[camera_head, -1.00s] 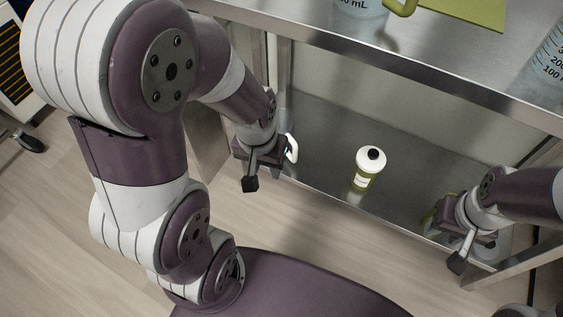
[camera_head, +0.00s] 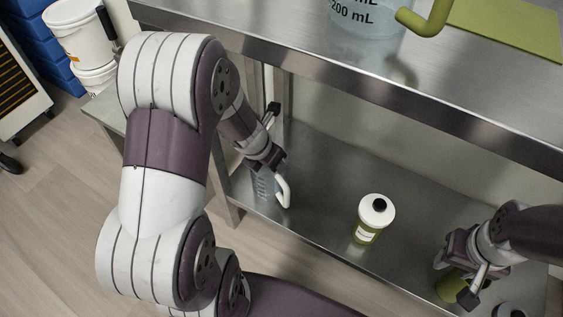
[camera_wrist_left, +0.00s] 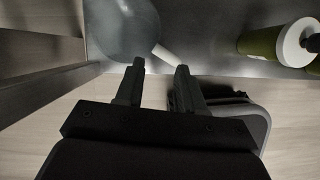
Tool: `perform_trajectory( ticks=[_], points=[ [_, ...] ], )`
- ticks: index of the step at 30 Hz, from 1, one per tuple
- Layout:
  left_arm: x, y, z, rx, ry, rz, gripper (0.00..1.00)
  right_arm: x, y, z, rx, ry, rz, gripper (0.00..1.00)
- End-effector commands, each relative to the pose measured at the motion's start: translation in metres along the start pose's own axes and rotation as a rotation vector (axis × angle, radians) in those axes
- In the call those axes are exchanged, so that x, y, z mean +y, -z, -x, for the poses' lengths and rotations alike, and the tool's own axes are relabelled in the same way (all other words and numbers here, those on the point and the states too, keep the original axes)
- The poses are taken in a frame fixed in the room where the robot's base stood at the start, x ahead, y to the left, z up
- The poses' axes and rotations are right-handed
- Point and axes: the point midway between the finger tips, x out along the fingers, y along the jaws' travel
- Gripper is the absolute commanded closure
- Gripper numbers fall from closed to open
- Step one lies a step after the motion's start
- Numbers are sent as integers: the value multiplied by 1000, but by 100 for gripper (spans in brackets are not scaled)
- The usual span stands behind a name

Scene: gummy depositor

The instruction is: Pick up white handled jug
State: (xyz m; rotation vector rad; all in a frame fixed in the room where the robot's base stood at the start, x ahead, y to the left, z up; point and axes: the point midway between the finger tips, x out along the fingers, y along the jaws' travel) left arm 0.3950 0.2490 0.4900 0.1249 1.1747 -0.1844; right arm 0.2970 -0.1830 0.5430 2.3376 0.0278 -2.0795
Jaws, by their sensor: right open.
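The white-handled jug (camera_head: 262,184) stands on the lower steel shelf at its left end; my left gripper partly covers it in the head view. Its white handle (camera_head: 284,191) sticks out to the right. In the left wrist view its round grey body (camera_wrist_left: 122,28) is at the top and the handle (camera_wrist_left: 164,54) lies just ahead of my fingertips. My left gripper (camera_wrist_left: 160,69) is open, its fingers apart and not closed on the handle. My right gripper (camera_head: 454,278) is open at the right end of the shelf, above an olive-green object (camera_head: 451,286) that it partly hides.
A green bottle with a white cap (camera_head: 369,219) stands mid-shelf, right of the jug. The upper shelf (camera_head: 300,48) overhangs, holding a clear jug with an olive handle (camera_head: 365,18) and a green mat (camera_head: 510,30). White buckets (camera_head: 80,32) stand at the far left.

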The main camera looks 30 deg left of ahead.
Motion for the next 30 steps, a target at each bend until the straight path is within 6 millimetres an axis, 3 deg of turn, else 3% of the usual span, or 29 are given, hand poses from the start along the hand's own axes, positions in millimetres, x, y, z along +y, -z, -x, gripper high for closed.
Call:
perform_trajectory(
  ticks=[7, 16, 21, 29, 30],
  points=[
    [0, 4, -58, 2, 2, 3, 62, 0, -6, -44, -2, 0, 0, 57],
    [1, 2, -90, 1, 2, 2, 62, 0, -8, -65, -1, 0, 0, 57],
    [5, 1, -125, 2, 2, 1, 62, 0, -12, -92, -1, 0, 0, 57],
    [5, -2, -126, 1, 1, 2, 62, 0, -11, -91, -1, 0, 0, 57],
    [5, -2, -126, 1, 1, 2, 75, 0, -11, -91, -1, 0, 0, 57]
  ],
)
